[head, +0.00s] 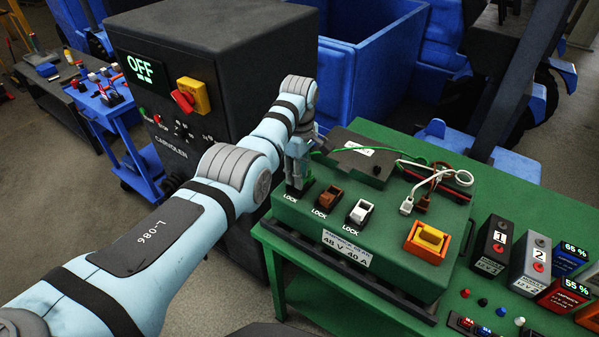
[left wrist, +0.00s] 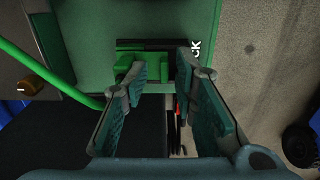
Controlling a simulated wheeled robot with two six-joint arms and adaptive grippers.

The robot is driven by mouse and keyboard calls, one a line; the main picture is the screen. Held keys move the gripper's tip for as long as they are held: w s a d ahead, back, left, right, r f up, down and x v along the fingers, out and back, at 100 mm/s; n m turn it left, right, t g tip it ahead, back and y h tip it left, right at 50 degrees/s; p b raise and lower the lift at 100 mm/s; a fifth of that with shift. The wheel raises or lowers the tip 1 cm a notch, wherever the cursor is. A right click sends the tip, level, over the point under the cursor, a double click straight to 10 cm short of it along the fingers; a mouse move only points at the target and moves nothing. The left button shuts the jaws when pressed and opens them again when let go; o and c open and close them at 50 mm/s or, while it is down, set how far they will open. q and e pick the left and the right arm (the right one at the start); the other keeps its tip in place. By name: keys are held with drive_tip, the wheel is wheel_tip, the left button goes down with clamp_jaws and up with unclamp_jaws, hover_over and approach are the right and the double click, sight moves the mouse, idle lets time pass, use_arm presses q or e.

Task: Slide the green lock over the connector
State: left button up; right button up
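My left gripper (head: 297,182) points down at the left end of the green fixture box (head: 398,262), over the leftmost spot marked LOCK. In the left wrist view its two fingers (left wrist: 164,78) are apart, with a visible gap between them. A bright green part (left wrist: 126,62), which looks like the green lock or connector, sits at a dark slot, partly behind the left finger. I cannot tell lock from connector, or whether a finger touches it. A green cable (left wrist: 64,71) runs behind the left finger. My right gripper is not in view.
A brown connector (head: 330,196) and a white connector (head: 361,211) sit in the row beside the gripper. Loose white and brown cables (head: 440,176) lie behind. A yellow switch (head: 430,238) is at the right. A dark cabinet (head: 200,70) stands behind my left arm.

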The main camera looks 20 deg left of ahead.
use_arm(q)
wheel_tip(320, 180, up, 8)
drive_tip(key=shift+r, duration=0.1)
idle(0.4)
